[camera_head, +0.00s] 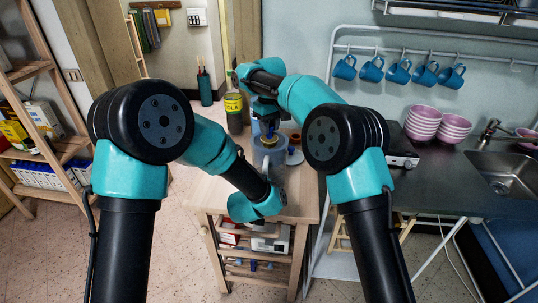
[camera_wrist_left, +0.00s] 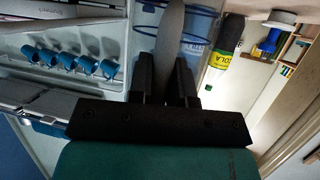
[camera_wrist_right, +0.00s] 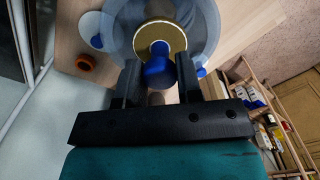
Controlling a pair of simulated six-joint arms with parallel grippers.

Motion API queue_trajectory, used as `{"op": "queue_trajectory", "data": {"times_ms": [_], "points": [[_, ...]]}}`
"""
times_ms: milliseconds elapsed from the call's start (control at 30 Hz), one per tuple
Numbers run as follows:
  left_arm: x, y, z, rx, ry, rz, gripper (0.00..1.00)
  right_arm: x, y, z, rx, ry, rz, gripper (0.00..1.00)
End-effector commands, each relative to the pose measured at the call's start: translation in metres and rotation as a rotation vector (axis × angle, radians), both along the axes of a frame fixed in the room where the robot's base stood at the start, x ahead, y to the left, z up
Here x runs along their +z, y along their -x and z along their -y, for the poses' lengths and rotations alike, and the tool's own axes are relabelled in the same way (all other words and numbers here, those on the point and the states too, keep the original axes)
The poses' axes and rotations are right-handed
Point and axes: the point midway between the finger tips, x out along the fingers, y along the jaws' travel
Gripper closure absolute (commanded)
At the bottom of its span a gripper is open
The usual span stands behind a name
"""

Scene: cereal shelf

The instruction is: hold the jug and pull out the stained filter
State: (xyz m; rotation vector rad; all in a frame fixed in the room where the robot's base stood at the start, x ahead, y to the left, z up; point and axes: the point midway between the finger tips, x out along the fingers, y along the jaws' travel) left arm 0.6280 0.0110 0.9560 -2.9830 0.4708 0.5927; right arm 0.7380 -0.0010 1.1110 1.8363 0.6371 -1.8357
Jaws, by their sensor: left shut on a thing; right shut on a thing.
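The jug (camera_head: 271,153) is a translucent blue-grey vessel on the wooden cart. Its wide rim shows in the right wrist view (camera_wrist_right: 206,30). My left gripper (camera_wrist_left: 168,62) is shut on the jug's grey upright handle (camera_wrist_left: 171,30). The filter (camera_wrist_right: 160,38) has a gold-brown round top with a blue knob (camera_wrist_right: 157,73). My right gripper (camera_wrist_right: 158,80) is shut on this knob, above the jug. The filter lies within the jug's rim as seen from above; how deep it sits I cannot tell. Its underside is hidden. In the head view the right gripper (camera_head: 267,122) is small and partly covered by my arm.
A cola bottle (camera_head: 233,110) with a yellow label stands behind the jug. An orange round thing (camera_wrist_right: 85,62) and a white disc (camera_wrist_right: 91,29) lie beside the jug. Pink bowls (camera_head: 423,122) and a sink (camera_head: 503,172) are on the right counter. Blue mugs (camera_head: 397,72) hang above.

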Motion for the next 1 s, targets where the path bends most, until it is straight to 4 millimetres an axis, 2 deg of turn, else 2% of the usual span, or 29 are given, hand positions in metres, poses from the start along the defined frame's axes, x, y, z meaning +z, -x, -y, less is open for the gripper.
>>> {"op": "queue_trajectory", "data": {"times_ms": [167, 200, 467, 800, 1000], "points": [[0.0, 0.0, 0.0, 0.0, 0.0, 0.001, 1.0, 0.0, 0.0, 0.0, 0.0, 0.0, 0.0, 1.0], [0.0, 0.0, 0.0, 0.0, 0.0, 0.001, 0.77, 0.0, 0.0, 0.0, 0.0, 0.0, 0.0, 1.0], [0.0, 0.0, 0.0, 0.0, 0.0, 0.0, 0.52, 0.0, 0.0, 0.0, 0.0, 0.0, 0.0, 1.0], [0.001, 0.002, -0.001, 0.0, 0.0, 0.0, 0.51, 0.0, 0.0, 0.0, 0.0, 0.0, 0.0, 1.0], [0.009, 0.019, -0.006, 0.0, 0.0, 0.0, 0.51, 0.0, 0.0, 0.0, 0.0, 0.0, 0.0, 1.0]]}}
